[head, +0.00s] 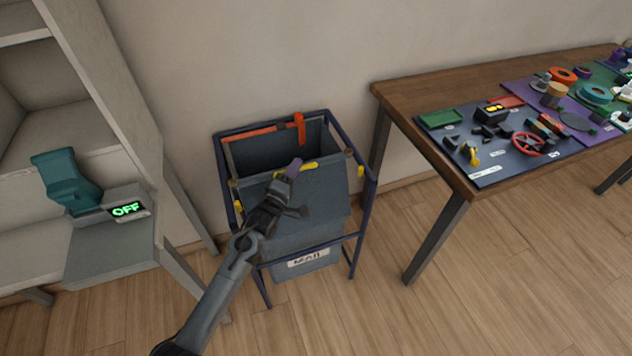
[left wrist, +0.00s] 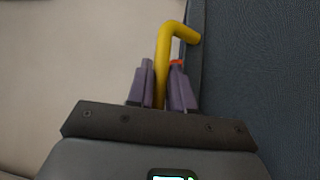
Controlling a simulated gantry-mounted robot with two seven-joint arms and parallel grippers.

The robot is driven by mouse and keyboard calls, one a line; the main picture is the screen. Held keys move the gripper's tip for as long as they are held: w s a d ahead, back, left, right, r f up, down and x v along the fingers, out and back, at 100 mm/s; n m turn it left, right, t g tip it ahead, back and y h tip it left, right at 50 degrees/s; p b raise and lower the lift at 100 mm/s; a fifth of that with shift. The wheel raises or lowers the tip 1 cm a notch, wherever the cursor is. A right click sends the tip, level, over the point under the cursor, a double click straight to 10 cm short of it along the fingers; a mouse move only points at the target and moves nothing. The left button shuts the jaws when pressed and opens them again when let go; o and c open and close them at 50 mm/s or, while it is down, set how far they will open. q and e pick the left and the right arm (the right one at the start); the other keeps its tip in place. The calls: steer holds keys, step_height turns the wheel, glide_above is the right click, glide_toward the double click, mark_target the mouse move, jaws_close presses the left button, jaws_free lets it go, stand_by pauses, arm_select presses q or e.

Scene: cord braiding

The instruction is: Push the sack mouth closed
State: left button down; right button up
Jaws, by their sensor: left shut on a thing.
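The grey-blue sack (head: 318,207), labelled "Mail", hangs in a dark blue metal frame (head: 367,215). Its mouth is open at the top, with a gap between the back and front edges. A yellow handle (head: 308,167) sits on the front edge and an orange-red handle (head: 299,127) on the back edge. My left gripper (head: 290,172) is at the front edge, shut on the yellow handle, which stands between its purple fingers (left wrist: 161,88) in the left wrist view (left wrist: 164,55). The gripper hides part of the front edge. My right gripper is not in view.
A shelf unit (head: 110,80) stands at the left, with a teal device (head: 68,180) and an "OFF" display (head: 127,210). A wooden table (head: 420,92) at the right carries mats with several tools and parts. Bare floor lies in front of the frame.

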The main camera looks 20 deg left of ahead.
arm_select(q)
steer(key=c, duration=1.4)
jaws_free()
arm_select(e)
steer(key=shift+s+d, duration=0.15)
arm_select(q)
steer(key=shift+s, duration=0.45)
steer(key=shift+s+a+f+p, duration=0.15)
steer(key=shift+s+p, duration=0.45)
steer(key=shift+s, duration=1)
steer(key=shift+s+d+f+p, duration=0.1)
steer(key=shift+s+f+p, duration=0.35)
steer(key=shift+s, duration=1.2)
steer(key=shift+s+a+f+p, duration=0.1)
steer(key=shift+s+p, duration=0.65)
steer(key=shift+s, duration=0.85)
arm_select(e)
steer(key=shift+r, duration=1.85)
